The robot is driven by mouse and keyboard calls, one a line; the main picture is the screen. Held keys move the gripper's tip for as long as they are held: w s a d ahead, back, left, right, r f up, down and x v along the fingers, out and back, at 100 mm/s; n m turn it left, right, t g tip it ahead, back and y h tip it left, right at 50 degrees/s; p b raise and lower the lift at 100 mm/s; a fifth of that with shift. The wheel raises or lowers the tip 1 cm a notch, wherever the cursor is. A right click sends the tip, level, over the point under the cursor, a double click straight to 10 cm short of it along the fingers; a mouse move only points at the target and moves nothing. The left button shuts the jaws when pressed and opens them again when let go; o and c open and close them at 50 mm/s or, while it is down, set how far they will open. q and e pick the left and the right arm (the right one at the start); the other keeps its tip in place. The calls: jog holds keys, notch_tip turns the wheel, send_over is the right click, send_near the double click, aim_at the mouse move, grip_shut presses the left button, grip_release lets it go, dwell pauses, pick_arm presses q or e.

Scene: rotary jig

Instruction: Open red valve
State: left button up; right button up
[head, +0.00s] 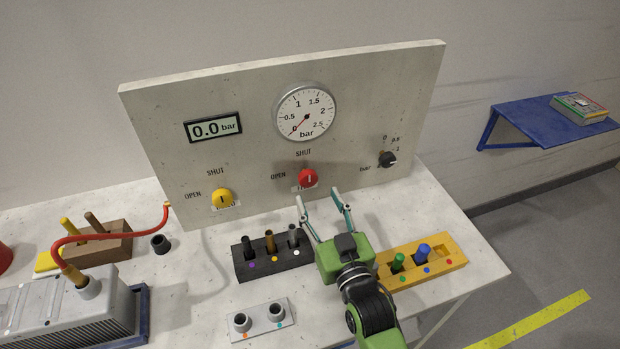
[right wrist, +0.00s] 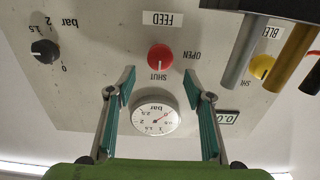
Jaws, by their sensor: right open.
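The red valve knob (head: 307,178) is on the upright panel (head: 240,100), below the round gauge. Its pale mark looks upright, toward the SHUT label; OPEN is to its left. My right gripper (head: 320,196) is open and empty, its fingers pointing at the panel just below and in front of the knob. In the right wrist view, which is upside down, the red knob (right wrist: 160,57) shows between and just beyond the two open fingertips (right wrist: 159,76), apart from them. My left gripper is not in view.
The gauge (head: 306,111) needle is near 0 and the display (head: 213,127) reads 0.0 bar. A yellow knob (head: 222,197) and a black selector (head: 387,159) flank the red knob. A dark peg block (head: 260,262) and a yellow block (head: 450,255) stand below, close to my right arm.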

aim_at(310, 180)
jog(key=x, duration=0.5)
jog(key=shift+w+a+r+p, duration=0.1)
jog(key=shift+w+a+p, duration=0.05)
jog(key=shift+w+p, duration=0.2)
jog(key=shift+w+a, duration=0.15)
jog(key=shift+w, duration=0.4)
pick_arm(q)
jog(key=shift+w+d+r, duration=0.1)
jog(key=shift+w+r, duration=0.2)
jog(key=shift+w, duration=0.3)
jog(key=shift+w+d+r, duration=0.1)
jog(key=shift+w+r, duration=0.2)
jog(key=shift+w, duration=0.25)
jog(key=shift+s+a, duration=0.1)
pick_arm(e)
jog(key=shift+c, duration=1.1)
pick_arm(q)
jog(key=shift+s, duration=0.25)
pick_arm(e)
jog(key=c, duration=0.9)
